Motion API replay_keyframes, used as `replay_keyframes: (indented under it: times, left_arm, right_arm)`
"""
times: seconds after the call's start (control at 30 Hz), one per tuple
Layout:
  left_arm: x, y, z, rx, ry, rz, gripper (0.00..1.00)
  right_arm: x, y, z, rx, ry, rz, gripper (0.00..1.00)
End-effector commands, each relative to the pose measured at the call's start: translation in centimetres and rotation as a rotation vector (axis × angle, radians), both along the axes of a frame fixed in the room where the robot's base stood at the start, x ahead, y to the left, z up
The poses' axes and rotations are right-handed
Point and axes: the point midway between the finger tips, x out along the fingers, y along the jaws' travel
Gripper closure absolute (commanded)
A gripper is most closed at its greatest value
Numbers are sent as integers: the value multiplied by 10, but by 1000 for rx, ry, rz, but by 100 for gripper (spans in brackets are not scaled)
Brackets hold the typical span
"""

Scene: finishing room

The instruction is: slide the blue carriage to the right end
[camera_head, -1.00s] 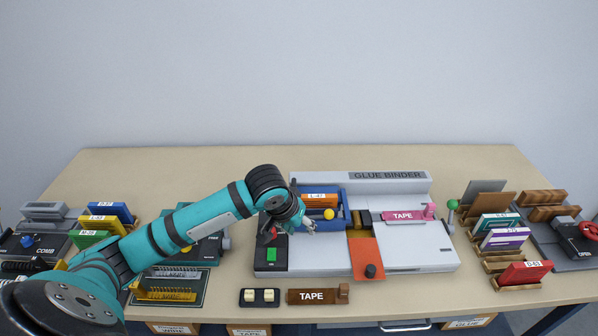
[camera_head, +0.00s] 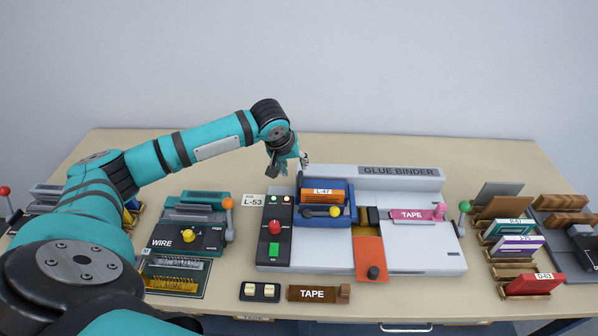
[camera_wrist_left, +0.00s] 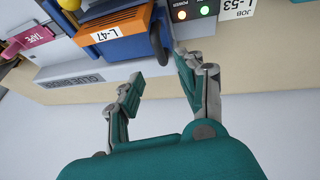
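The blue carriage (camera_head: 352,212) sits at the left end of the grey glue binder (camera_head: 420,240), with an orange block labelled L-47 (camera_head: 322,195) in it and a yellow ball knob (camera_head: 335,211) at its front. My left gripper (camera_head: 290,166) is above the binder's back left corner, behind and left of the carriage. In the left wrist view its two fingers (camera_wrist_left: 160,68) are apart with nothing between them. The carriage (camera_wrist_left: 112,38) shows just beyond the fingertips there, with a dark upright piece at its side. I cannot tell whether a finger touches it. My right gripper is not in view.
A pink TAPE piece (camera_head: 412,215) lies on the binder, right of the carriage. An orange plate with a black knob (camera_head: 368,258) is at the front middle. A control panel (camera_head: 275,230) with a red button is left of the carriage. The wire machine (camera_head: 188,235) stands further left.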

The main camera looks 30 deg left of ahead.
Motion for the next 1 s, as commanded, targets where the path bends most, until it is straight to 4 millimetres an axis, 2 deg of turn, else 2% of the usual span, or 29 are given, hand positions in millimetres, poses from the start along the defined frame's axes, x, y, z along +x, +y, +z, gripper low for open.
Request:
replay_keyframes:
  times: [0.2, 0.4, 0.8, 1.0]
  left_arm:
    - [19, 1, -40, 0, 2, 0, 62]
    - [29, 3, -62, 0, 0, 0, 62]
    - [32, 3, -70, 1, -1, -2, 62]
    - [32, 3, -70, 1, -1, -1, 87]
  right_arm:
    - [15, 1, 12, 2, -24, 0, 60]
    - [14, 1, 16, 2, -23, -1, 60]
    - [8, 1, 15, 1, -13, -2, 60]
    - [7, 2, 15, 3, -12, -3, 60]
